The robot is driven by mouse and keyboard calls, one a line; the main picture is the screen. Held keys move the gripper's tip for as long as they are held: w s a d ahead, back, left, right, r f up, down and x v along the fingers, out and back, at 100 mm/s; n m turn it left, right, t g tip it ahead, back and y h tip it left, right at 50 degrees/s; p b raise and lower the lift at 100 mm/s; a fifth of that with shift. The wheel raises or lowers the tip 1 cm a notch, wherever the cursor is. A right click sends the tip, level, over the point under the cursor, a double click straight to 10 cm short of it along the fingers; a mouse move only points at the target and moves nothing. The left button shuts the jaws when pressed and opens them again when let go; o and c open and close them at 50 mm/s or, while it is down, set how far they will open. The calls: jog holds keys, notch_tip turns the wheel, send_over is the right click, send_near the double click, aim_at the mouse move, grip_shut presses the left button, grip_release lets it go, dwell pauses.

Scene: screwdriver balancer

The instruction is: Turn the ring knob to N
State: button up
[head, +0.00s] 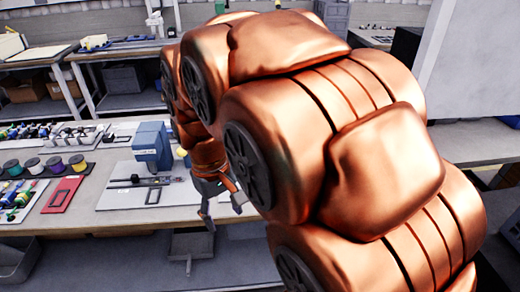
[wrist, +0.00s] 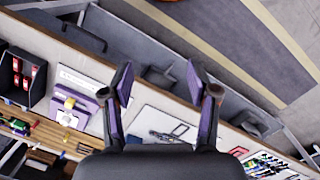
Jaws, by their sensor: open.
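My gripper (head: 222,212) hangs at the front edge of the workbench in the head view, right of a blue device (head: 152,145) on a pale base plate. In the wrist view my gripper (wrist: 158,72) has its two dark fingers wide apart, with nothing between them. I cannot make out the ring knob or an N mark in either view. My copper-coloured arm covers the middle and right of the head view and may hide part of the bench.
The workbench (head: 120,220) holds a black rail-like tool (head: 150,181), a red tray (head: 63,194) and several coloured spools (head: 54,164) on the left. Shelves with boxes stand behind. In the wrist view, grey floor (wrist: 215,45) lies beyond the bench edge.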

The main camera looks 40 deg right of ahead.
jog(key=w+d, duration=1.6)
jog(key=w, duration=0.1)
jog(key=w+d+f+n, duration=0.1)
jog(key=w+d+f, duration=0.2)
jog(key=d, duration=0.4)
jog(key=w+d+f+n+t, duration=0.1)
jog(key=w+d+f, duration=0.2)
jog(key=d, duration=0.3)
jog(key=w+d+f, duration=0.3)
jog(key=d, duration=0.4)
jog(key=shift+w+d+f+n, duration=0.15)
jog(key=shift+d+f+n, duration=0.15)
jog(key=shift+n, duration=0.1)
jog(key=shift+d+f+t, duration=0.3)
jog(key=shift+d+f, duration=0.15)
jog(key=shift+d, duration=0.05)
jog(key=shift+w+d+f+p, duration=0.1)
jog(key=shift+f+p, duration=0.4)
jog(key=shift+f, duration=1.4)
jog(key=shift+w+d+f+p, duration=0.1)
jog(key=shift+f+p, duration=0.4)
jog(key=shift+f, duration=1.35)
grip_shut()
